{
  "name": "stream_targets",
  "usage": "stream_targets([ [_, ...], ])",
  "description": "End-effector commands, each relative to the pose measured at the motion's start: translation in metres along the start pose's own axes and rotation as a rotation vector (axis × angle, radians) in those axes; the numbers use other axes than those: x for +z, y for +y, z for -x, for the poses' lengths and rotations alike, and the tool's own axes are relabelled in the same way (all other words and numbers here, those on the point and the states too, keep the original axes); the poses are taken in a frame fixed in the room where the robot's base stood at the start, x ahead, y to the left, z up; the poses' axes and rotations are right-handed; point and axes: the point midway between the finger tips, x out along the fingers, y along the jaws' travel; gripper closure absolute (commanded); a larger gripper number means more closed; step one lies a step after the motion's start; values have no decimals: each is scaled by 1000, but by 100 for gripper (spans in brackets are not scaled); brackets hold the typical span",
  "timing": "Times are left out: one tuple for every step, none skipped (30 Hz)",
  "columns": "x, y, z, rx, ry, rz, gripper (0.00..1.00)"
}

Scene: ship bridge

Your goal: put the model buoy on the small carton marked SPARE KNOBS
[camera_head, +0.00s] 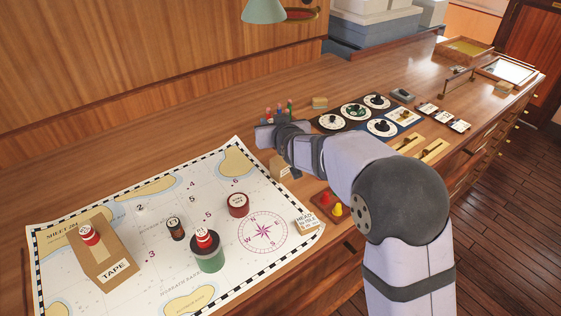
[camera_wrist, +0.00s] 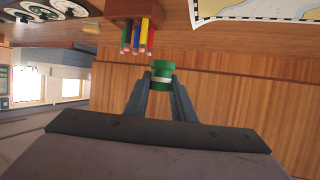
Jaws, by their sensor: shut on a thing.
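My gripper (camera_wrist: 161,92) is shut on a small green cylinder with a white band, which looks like the model buoy (camera_wrist: 162,70). In the head view my gripper (camera_head: 264,136) is above the back edge of the chart, and the held thing cannot be made out there. A small brown carton (camera_head: 277,166) stands just below my wrist at the chart's right edge, partly hidden by my arm. It bears a white label that I cannot read. A larger carton marked TAPE (camera_head: 118,254) lies on the chart with a red and white piece on it.
A pen holder (camera_wrist: 128,9) with coloured pens is close to the held thing. On the chart (camera_head: 150,205) stand a green cylinder (camera_head: 208,260) with a red and white top, a dark jar (camera_head: 175,230) and a red tin (camera_head: 238,205). Dials (camera_head: 355,111) lie to the right.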

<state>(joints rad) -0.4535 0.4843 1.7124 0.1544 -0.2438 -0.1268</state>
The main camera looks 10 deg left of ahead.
Motion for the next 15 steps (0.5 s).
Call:
stream_targets([
  [-1, 10, 3, 9, -2, -1, 98],
  [-1, 14, 4, 13, -3, 0, 98],
  [-2, 18, 6, 16, -4, -1, 98],
  [-3, 21, 7, 18, -5, 0, 98],
  [-3, 23, 8, 20, -6, 1, 98],
  [-3, 25, 9, 22, -8, 1, 98],
  [-3, 26, 9, 22, -8, 1, 98],
  [-3, 26, 9, 23, -9, 1, 98],
  [-2, 26, 9, 23, -10, 1, 98],
  [-1, 26, 8, 23, -10, 1, 98],
  [1, 26, 7, 23, -10, 1, 98],
  [4, 26, 6, 23, -12, 1, 98],
  [8, 26, 4, 23, -14, 1, 98],
  [12, 26, 3, 22, -14, 1, 98],
  [17, 26, 1, 22, -15, 1, 98],
])
